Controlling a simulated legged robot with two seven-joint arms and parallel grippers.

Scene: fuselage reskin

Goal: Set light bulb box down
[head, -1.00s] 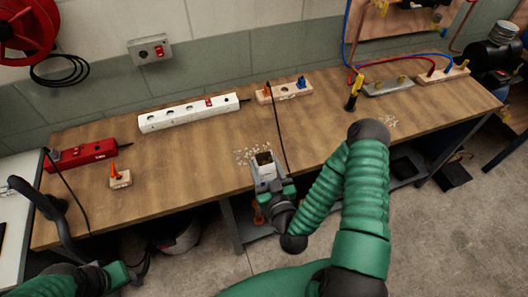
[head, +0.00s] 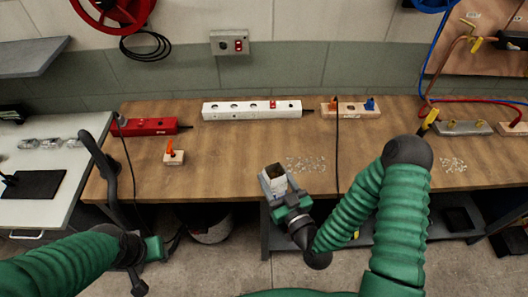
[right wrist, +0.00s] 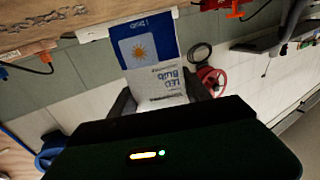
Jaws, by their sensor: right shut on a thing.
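In the right wrist view the box (right wrist: 150,60) shows a blue and white face with a sun-like mark and "LED Bulb" lettering, between the dark fingers. I cannot tell whether the box touches the bench. My left gripper (head: 172,243) is low in front of the bench, small and dark; its jaws are unclear.
A white power strip (head: 252,109), a red strip (head: 145,126) and a small block with an orange part (head: 173,156) stand behind and left. Pale small pieces (head: 306,163) lie right of the box. Bare wood lies left of it. A dark cable (head: 337,150) hangs nearby.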

